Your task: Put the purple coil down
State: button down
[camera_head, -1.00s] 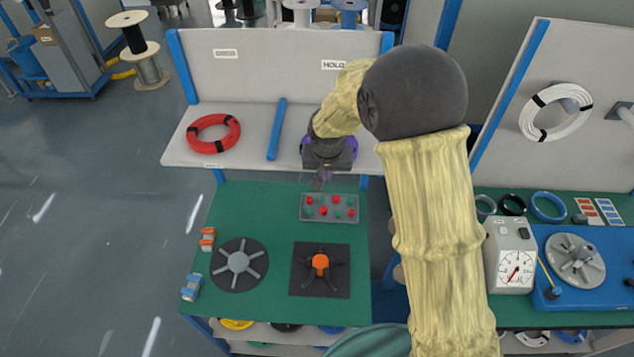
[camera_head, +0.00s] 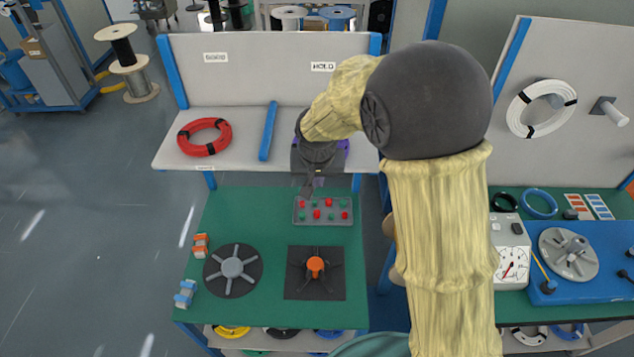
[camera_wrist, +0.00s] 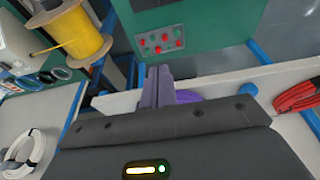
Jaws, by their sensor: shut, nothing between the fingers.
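The purple coil (camera_head: 343,147) is on the shelf's right part, below the HOLD label (camera_head: 323,67). My gripper (camera_head: 307,188) points toward the front edge of the shelf. Its fingers (camera_wrist: 160,78) are together with nothing between them. Whether they touch the coil cannot be told.
A red coil (camera_head: 204,137) lies on the shelf's left part, with a blue divider bar (camera_head: 268,131) between. A button box (camera_head: 323,211) is on the green table (camera_head: 210,225) in front. A white coil (camera_head: 541,108) hangs on the right-hand panel.

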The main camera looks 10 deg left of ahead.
jog(key=w+b+v, duration=0.1)
jog(key=b+v, duration=0.1)
jog(key=v, duration=0.5)
jog(key=shift+s+d+r, duration=0.1)
jog(key=shift+d, duration=0.1)
jog(key=s+d+f, duration=0.3)
jog(key=s+d, duration=0.1)
jog(key=d, duration=0.4)
jog(key=s+d+f+m, duration=0.1)
jog(key=s+d+f, duration=0.2)
jog(key=d, duration=0.5)
jog(key=s+d+f+b, duration=0.1)
jog(key=s+d+f, duration=0.2)
jog(key=s+d, duration=0.3)
jog(key=shift+d+m+g, duration=0.4)
jog(key=shift+d, duration=0.7)
jog(key=shift+s, duration=0.1)
